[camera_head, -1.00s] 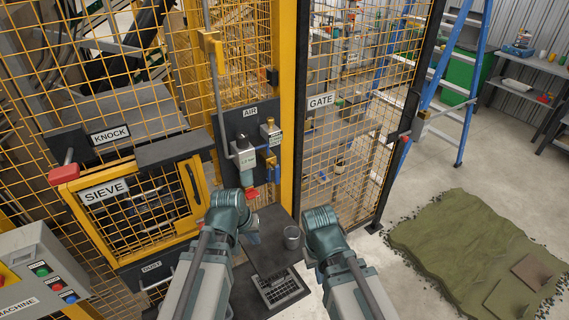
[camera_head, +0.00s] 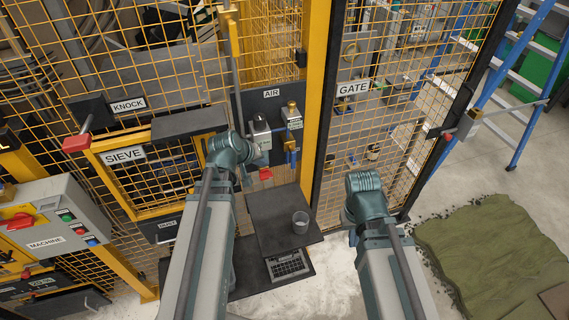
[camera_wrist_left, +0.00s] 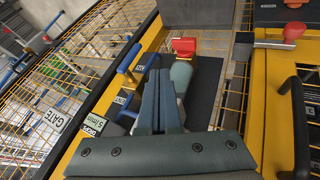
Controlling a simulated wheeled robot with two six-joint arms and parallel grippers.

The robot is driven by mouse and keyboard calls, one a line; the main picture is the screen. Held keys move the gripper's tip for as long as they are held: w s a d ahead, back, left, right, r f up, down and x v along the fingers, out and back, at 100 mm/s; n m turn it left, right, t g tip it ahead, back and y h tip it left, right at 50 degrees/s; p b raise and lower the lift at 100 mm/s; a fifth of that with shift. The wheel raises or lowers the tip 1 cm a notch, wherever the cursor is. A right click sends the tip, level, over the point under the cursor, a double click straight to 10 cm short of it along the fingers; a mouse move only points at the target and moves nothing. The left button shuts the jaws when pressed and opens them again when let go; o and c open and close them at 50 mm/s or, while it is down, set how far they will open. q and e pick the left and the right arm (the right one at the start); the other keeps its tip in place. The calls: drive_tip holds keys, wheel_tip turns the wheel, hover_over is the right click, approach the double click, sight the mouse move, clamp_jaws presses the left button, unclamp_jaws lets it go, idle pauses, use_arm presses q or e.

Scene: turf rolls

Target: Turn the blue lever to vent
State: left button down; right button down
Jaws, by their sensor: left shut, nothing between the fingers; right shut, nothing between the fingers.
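The blue lever (camera_head: 290,146) is on the dark AIR panel (camera_head: 247,104), right of the grey air unit (camera_head: 261,132) with its red bottom end (camera_head: 265,174). In the left wrist view the blue lever (camera_wrist_left: 131,58) shows left of the fingertips, beside a small label too blurred to read surely. My left gripper (camera_head: 258,152) is shut and empty in front of the air unit; its closed fingers (camera_wrist_left: 158,88) appear apart from the lever. My right gripper (camera_head: 349,217) is low in front of the gate, its fingers mostly hidden behind the wrist; it holds nothing visible.
A dark shelf (camera_head: 270,213) with a grey cup (camera_head: 300,222) lies below the panel. The yellow post (camera_head: 322,100) and the GATE mesh (camera_head: 400,130) stand to the right. The SIEVE door (camera_head: 150,180) is at left. Turf (camera_head: 490,250) lies on the floor at right.

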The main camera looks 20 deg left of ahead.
sight(292, 157)
use_arm(q)
drive_tip(key=w+d+f+b, duration=0.5)
drive_tip(key=w+f+b, duration=0.3)
idle(0.4)
drive_tip(key=shift+f, duration=0.1)
